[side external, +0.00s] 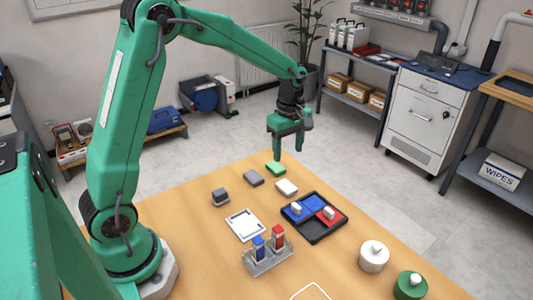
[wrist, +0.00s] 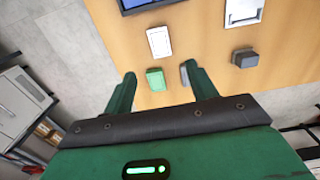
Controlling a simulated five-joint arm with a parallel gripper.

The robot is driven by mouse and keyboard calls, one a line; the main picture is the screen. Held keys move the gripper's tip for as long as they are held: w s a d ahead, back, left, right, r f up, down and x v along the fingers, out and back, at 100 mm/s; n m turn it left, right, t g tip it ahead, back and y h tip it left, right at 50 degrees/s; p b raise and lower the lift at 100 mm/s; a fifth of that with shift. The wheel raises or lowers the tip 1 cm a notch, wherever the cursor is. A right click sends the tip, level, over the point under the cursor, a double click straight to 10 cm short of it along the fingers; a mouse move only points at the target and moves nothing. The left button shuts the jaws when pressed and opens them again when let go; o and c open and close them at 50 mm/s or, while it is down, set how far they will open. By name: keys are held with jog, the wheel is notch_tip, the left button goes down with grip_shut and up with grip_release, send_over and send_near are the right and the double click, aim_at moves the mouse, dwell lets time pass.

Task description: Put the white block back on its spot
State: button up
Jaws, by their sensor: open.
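The white block (side external: 286,187) lies flat on the wooden table, just left of the black tray. It also shows in the wrist view (wrist: 159,41), beyond my fingertips. My gripper (side external: 288,146) is open and empty, above the table's far edge near the green block (side external: 276,168). In the wrist view, the green block (wrist: 155,79) appears between the fingers of my gripper (wrist: 160,70), and the grey block (wrist: 184,75) is partly hidden by the right finger. A white-bordered plate (side external: 245,225) and a white outline (side external: 310,291) are on the table; which is the block's spot I cannot tell.
The black tray (side external: 342,222) has blue and red areas with small white-topped pieces. A clear holder (side external: 268,262) carries a blue and a red piece.

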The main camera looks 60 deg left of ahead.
dwell(0.5)
jog(key=s+d+r+m+t, duration=0.2)
jog(key=s+r+m+t, duration=0.1)
jog(key=s+r+m, duration=0.6)
jog(key=s+d+r+m+t, duration=0.1)
jog(key=s+r+m+t, duration=0.1)
jog(key=s+m, duration=0.7)
jog(key=s+r, duration=0.1)
jog(key=s, duration=0.3)
jog(key=shift+s+d+t, duration=0.25)
jog(key=shift+d+t, duration=0.05)
jog(key=shift+d, duration=0.1)
